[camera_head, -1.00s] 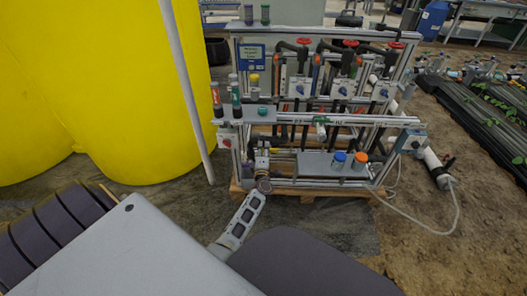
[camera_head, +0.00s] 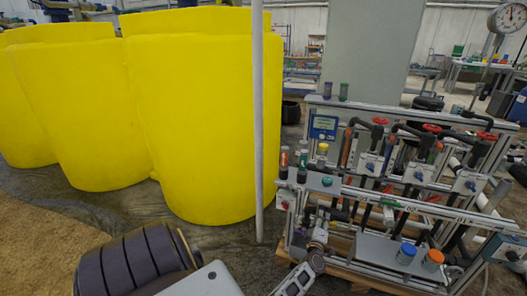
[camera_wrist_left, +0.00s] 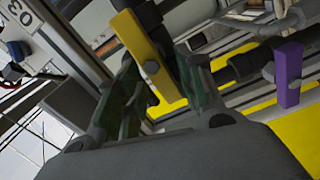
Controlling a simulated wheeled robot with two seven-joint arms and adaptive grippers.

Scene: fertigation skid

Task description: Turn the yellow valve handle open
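In the left wrist view the yellow valve handle (camera_wrist_left: 143,42) is a flat bar running slantwise from the top down between the fingers. My left gripper (camera_wrist_left: 160,95) has its two dark green fingers apart, one on each side of the handle's lower part. I cannot tell whether either finger touches it. In the head view my left gripper (camera_head: 318,240) is at the lower left front of the skid, beside its pipes. I cannot make out the handle there. My right gripper is out of view.
A purple handle (camera_wrist_left: 289,75) is close on the right in the wrist view. The skid frame (camera_head: 400,200) carries blue and orange caps at its front. A pale upright pole (camera_head: 258,120) and large yellow tanks (camera_head: 195,120) stand left of the skid.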

